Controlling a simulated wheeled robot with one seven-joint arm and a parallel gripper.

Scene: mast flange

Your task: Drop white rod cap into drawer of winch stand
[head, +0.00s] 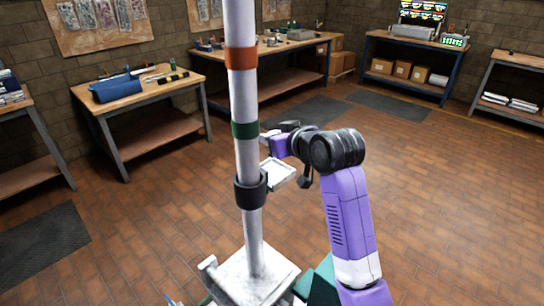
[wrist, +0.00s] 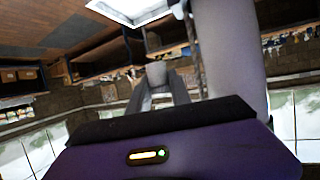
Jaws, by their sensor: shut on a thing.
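My gripper (head: 266,138) is beside the mast in the head view, its tips close to or partly behind the pole. In the wrist view its fingers (wrist: 158,88) are shut on a small pale grey-white piece, the white rod cap (wrist: 157,72). In the head view the cap cannot be made out clearly. A white, shallow, open tray (head: 279,173), which looks like the drawer, sticks out beside the black collar on the mast, below my gripper. It also shows at the top of the wrist view (wrist: 128,10), apart from the cap. Its inside looks empty.
The white mast (head: 246,150) with orange and green bands stands upright, very close to my gripper. Its black collar (head: 250,190) and white base (head: 255,275) are below. Workbenches (head: 140,95) line the walls. The tiled floor to the right is clear.

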